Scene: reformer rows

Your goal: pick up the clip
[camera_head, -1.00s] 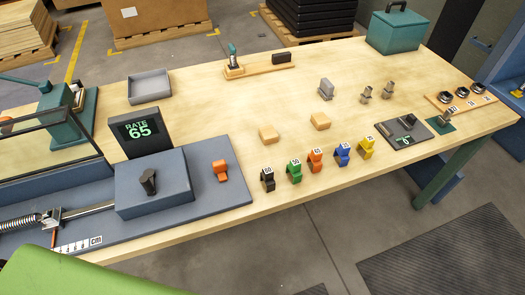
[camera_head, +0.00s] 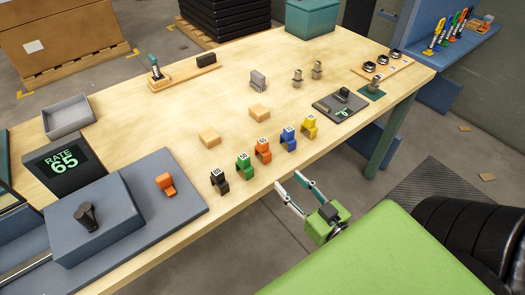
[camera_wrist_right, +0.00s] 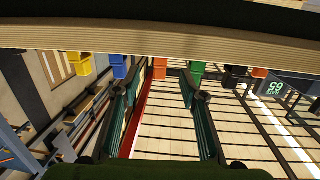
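A row of coloured clips with number labels stands along the table's front edge: black (camera_head: 219,182), green (camera_head: 243,166), orange (camera_head: 264,150), blue (camera_head: 288,139) and yellow (camera_head: 309,127). Another orange clip (camera_head: 165,184) sits on the blue-grey base at the left. Which clip is meant cannot be told. My right gripper (camera_head: 288,180) is open and empty, in front of the table edge and apart from the row. In the right wrist view its fingers (camera_wrist_right: 157,82) are spread, with the orange clip (camera_wrist_right: 160,69) beyond the gap. My left gripper is not in view.
The table edge (camera_wrist_right: 160,40) crosses the right wrist view. Two wooden blocks (camera_head: 259,111) lie behind the row. A dark grey plate (camera_head: 340,106) lies right of the yellow clip. The rate display (camera_head: 64,163) stands at the left.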

